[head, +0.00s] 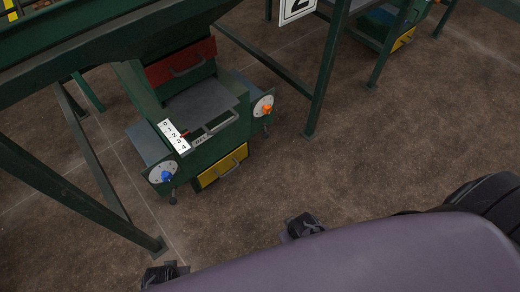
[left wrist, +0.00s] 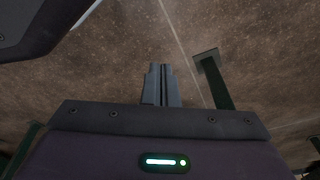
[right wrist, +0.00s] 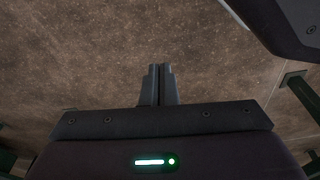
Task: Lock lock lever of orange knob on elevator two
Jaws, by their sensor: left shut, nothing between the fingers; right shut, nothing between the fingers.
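The orange knob (head: 267,109) sits on a round pale dial (head: 262,105) on the right side of the green elevator machine. A small dark lever (head: 265,130) hangs just below it; its lock position is too small to tell. A blue knob (head: 166,176) with a similar dial and dark lever (head: 173,197) is on the machine's left side. My left gripper (left wrist: 160,68) is shut and empty above bare floor. My right gripper (right wrist: 160,68) is also shut and empty above bare floor. Both grippers are well away from the machine.
Green frame posts (head: 326,75) stand right of the machine, and slanted beams (head: 75,200) are at left. A numbered white strip (head: 174,136) and a yellow drawer (head: 222,166) are on the machine. A sign reading 2 (head: 296,8) hangs at the top. Open brown floor (head: 400,150) lies right.

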